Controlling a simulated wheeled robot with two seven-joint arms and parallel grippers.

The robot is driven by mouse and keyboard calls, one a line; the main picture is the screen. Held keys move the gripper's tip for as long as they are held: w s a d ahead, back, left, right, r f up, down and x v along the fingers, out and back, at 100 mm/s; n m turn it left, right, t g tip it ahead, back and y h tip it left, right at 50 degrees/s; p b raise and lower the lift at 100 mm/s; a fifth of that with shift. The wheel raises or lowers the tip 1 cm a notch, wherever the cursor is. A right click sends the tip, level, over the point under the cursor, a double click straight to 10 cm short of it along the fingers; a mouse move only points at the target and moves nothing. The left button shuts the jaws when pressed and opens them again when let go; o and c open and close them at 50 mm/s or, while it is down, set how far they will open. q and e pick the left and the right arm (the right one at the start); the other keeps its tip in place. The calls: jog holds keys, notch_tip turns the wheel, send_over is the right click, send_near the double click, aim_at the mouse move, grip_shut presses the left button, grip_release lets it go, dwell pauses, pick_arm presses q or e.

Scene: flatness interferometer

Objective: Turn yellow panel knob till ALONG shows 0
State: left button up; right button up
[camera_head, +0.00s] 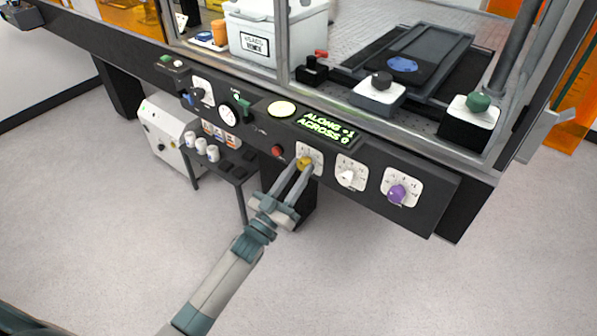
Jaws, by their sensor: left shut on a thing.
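The yellow knob (304,162) sits on a white dial plate (313,152) on the dark front panel. My left gripper (300,167) reaches up to it from below, with its fingers shut on the knob. The fingers cover part of the knob and the lower part of its plate, so its exact setting is hard to read. The green display (327,129) above the knob reads ALONG +1 and ACROSS 0. My right gripper is not in view.
A white knob (347,176) and a purple knob (397,193) sit to the right on the same panel. A red button (277,150) is close on the left. A small dark table (232,171) with white cups stands below. The floor in front is clear.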

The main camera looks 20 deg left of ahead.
pick_arm(q)
jog(key=shift+m, duration=0.5)
jog(key=m+h, duration=0.1)
jog(key=m, duration=0.1)
jog(key=shift+a+m+g+h, duration=0.15)
jog(key=shift+m+g+h, duration=0.15)
jog(key=shift+g+h, duration=0.1)
jog(key=shift+w+m+h, duration=0.1)
jog(key=shift+m+h, duration=0.4)
jog(key=shift+m, duration=0.7)
jog(key=m+g+h, duration=0.1)
jog(key=m, duration=0.1)
jog(key=m+g, duration=0.1)
jog(key=m, duration=0.1)
jog(key=shift+a+h, duration=0.2)
jog(key=shift+h, duration=0.2)
jog(key=shift+m, duration=0.9)
jog(key=shift+m+g, duration=0.3)
jog(key=shift+g, duration=0.1)
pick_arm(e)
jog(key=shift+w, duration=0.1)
pick_arm(q)
jog(key=o, duration=1.1)
jog(key=shift+r, duration=0.1)
jog(key=shift+c, duration=0.2)
